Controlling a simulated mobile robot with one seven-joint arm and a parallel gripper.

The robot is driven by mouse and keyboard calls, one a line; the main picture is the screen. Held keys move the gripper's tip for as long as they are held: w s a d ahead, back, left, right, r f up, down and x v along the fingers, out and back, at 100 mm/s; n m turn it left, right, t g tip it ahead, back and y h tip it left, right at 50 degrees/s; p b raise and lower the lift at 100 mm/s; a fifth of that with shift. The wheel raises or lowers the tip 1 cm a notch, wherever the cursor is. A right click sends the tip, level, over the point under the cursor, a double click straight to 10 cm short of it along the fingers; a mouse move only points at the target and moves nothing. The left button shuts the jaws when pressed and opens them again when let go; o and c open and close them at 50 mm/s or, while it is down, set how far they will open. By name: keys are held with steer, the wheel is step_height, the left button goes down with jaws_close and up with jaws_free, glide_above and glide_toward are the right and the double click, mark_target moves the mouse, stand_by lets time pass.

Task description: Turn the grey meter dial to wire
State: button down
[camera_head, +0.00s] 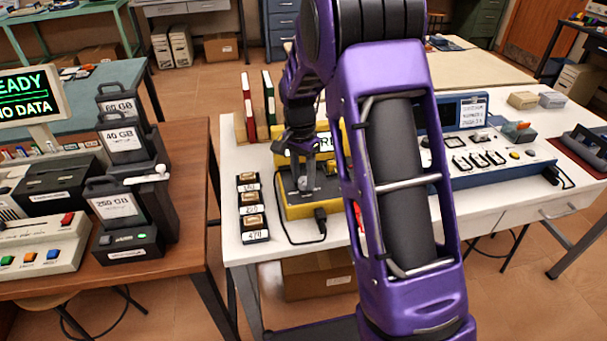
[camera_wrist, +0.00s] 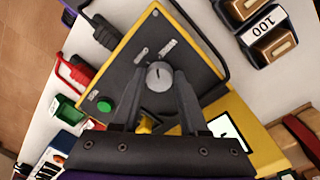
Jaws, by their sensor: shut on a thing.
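The grey meter dial (camera_wrist: 159,76) is a round knob with a dark pointer mark, on the dark sloped panel (camera_wrist: 188,72) of a yellow meter box (camera_head: 291,209). In the wrist view its mark points roughly towards the top of the picture. Small pale labels sit beyond the dial, too small to read. My gripper (camera_wrist: 158,80) has one finger on each side of the dial and is shut on it. In the head view my gripper (camera_head: 302,168) reaches down to the panel, and the dial (camera_head: 304,184) shows only partly.
A green button (camera_wrist: 104,107) sits on the panel left of the dial in the wrist view. Red and black plugs with cables are beside the box. Several labelled blocks (camera_head: 252,209) stand left of it on the white table (camera_head: 232,243). A blue console (camera_head: 515,166) is at right.

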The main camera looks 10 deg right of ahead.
mark_target(300, 179)
steer(key=shift+m, duration=0.6)
steer(key=shift+c, duration=2.2)
jaws_free()
steer(key=shift+r, duration=0.1)
step_height(300, 179, up, 17)
steer(key=p, duration=0.2)
steer(key=shift+w+a, duration=0.25)
steer(key=shift+w, duration=0.2)
steer(key=shift+r, duration=0.1)
